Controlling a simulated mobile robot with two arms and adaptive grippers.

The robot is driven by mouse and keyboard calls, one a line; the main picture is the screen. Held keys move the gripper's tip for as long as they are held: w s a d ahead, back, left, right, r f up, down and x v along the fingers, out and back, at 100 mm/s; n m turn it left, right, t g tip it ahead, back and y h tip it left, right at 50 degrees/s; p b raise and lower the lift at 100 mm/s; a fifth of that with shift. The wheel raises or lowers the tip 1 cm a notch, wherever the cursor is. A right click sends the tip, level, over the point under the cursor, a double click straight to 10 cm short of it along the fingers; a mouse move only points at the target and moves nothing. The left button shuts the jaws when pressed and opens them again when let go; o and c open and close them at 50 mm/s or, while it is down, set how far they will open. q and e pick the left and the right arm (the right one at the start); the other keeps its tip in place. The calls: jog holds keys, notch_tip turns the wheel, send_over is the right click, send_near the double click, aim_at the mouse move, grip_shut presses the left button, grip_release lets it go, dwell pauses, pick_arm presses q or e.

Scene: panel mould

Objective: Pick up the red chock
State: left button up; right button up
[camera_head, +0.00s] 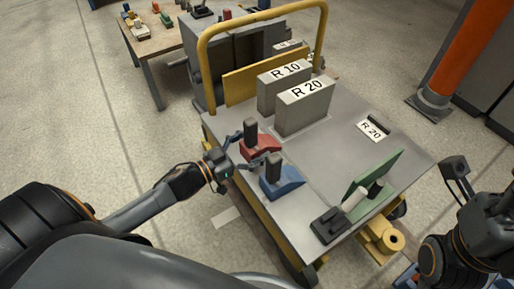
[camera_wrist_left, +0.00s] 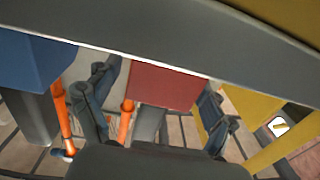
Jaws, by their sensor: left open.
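The red chock (camera_head: 262,149) sits on the grey cart top near its left edge, with a dark upright handle (camera_head: 250,131). My left gripper (camera_head: 247,153) is at its near left side, with one finger toward the handle and the other toward the blue chock. In the left wrist view the red chock (camera_wrist_left: 165,86) and its dark handle (camera_wrist_left: 149,124) show between the spread fingers (camera_wrist_left: 155,115). The gripper is open; I cannot tell whether a finger touches anything. My right gripper (camera_head: 456,172) is partly in view at the right edge, its jaws unclear.
A blue chock (camera_head: 287,183) with a dark handle stands close beside the red one. Grey R 10 (camera_head: 268,98) and R 20 (camera_head: 310,112) blocks stand behind. A green piece (camera_head: 372,187) stands at right. A yellow rail (camera_head: 205,75) rises at the cart's back.

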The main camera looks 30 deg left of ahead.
pick_arm(q)
jog(key=shift+w+d, duration=0.2)
jog(key=shift+w, duration=0.2)
